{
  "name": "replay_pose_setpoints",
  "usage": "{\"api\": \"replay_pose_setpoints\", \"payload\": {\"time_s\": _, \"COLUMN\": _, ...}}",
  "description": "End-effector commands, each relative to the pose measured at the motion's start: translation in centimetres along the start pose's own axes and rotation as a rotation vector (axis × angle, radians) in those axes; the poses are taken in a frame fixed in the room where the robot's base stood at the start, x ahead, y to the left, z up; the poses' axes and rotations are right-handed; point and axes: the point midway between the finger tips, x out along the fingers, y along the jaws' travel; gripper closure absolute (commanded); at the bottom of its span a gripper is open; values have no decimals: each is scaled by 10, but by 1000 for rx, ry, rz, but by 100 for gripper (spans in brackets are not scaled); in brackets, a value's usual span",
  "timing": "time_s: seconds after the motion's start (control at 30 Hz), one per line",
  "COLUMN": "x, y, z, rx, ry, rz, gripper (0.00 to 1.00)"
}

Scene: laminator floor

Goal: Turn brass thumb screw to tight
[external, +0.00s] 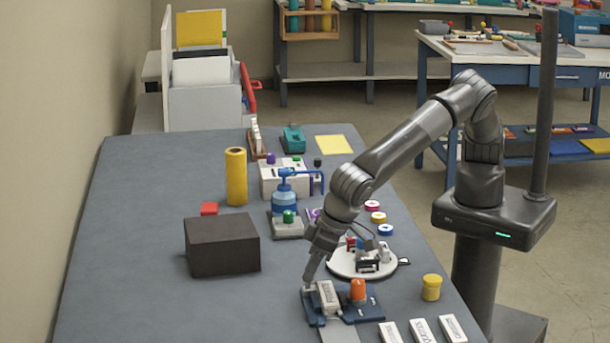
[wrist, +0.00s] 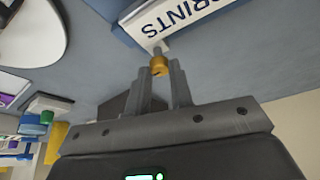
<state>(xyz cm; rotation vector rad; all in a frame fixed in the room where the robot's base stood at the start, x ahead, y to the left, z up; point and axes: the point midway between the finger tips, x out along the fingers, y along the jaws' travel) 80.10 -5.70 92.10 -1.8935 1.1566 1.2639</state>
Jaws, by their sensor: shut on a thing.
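The brass thumb screw (wrist: 158,65) shows in the wrist view as a small gold knob on a short grey shaft. My gripper (wrist: 159,74) is shut on it, with one finger on each side. The shaft points at the end of a white block (wrist: 178,22) with dark letters reading "PRINTS", on a blue base (wrist: 122,35). In the external view my gripper (external: 307,284) reaches down at the left end of the blue fixture (external: 362,309), beside its white block (external: 329,297). The screw cannot be made out there. I cannot tell how tight the screw is.
An orange knob (external: 358,290) stands on the fixture, right of the white block. A round white plate (external: 345,262) with a small device is behind it. A yellow jar (external: 431,287) and several white labelled blocks (external: 422,331) are to the right. A dark box (external: 222,246) stands left.

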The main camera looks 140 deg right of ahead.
Motion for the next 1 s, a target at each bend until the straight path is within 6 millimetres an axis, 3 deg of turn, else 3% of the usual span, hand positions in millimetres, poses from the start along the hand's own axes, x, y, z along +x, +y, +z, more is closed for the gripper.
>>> {"api": "replay_pose_setpoints", "payload": {"time_s": 0.27, "x": 1, "y": 0, "z": 1, "rx": -1, "ry": -2, "rz": 1, "gripper": 100}}
{"api": "replay_pose_setpoints", "payload": {"time_s": 0.3, "x": 1, "y": 0, "z": 1, "rx": -1, "ry": -2, "rz": 1, "gripper": 78}}
{"api": "replay_pose_setpoints", "payload": {"time_s": 0.57, "x": 0, "y": 0, "z": 1, "rx": -1, "ry": -1, "rz": 1, "gripper": 58}}
{"api": "replay_pose_setpoints", "payload": {"time_s": 0.83, "x": -2, "y": 0, "z": 0, "rx": -1, "ry": -1, "rz": 0, "gripper": 58}}
{"api": "replay_pose_setpoints", "payload": {"time_s": 1.0, "x": -25, "y": -1, "z": 0, "rx": -1, "ry": 0, "rz": -4, "gripper": 58}}
